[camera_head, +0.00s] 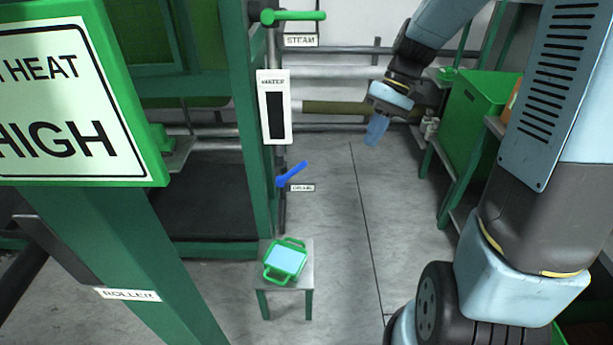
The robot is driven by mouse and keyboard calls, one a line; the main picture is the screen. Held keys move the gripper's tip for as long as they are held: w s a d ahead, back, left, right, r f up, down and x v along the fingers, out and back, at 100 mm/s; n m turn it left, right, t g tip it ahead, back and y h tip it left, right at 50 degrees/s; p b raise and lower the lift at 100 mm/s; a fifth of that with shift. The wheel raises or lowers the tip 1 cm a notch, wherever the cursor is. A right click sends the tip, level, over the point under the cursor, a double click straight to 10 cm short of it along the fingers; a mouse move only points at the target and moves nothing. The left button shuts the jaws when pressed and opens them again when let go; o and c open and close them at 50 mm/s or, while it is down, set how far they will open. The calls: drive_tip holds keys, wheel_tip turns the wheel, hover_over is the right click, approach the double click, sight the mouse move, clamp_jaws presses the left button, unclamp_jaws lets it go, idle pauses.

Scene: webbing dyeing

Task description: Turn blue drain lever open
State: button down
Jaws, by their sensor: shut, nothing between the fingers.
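The blue drain lever (292,174) sits low on the pipe beside the green frame, near the middle of the view. It slants up to the right, and a small drain label (302,188) is just below it. My gripper (376,131) is to the right of the lever and higher in the picture, clearly apart from it. Its light-blue fingers are together and point down, with nothing held.
A green steam lever (293,16) and a white water gauge (274,107) are above the drain lever. A small stool (303,281) carries a green-handled tray (285,261). A green bin (475,118) stands at right. Floor between is clear.

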drive_tip(key=w+a+f+g+y, duration=0.3)
drive_tip(key=w+f+y, duration=0.25)
drive_tip(key=f, duration=0.55)
drive_tip(key=m+t+y, duration=0.8)
drive_tip(key=t+y, duration=0.6)
drive_tip(key=y, duration=0.2)
approach(295, 170)
drive_tip(key=shift+m+t, duration=0.3)
drive_tip(key=shift+t, duration=0.1)
drive_tip(key=x, duration=0.5)
drive_tip(key=shift+w+d+r, duration=0.2)
drive_tip(key=shift+w+r, duration=0.05)
drive_tip(key=shift+w, duration=0.15)
drive_tip(key=shift+w+d+r+h, duration=0.1)
drive_tip(key=shift+d+h, duration=0.05)
drive_tip(key=shift+h, duration=0.2)
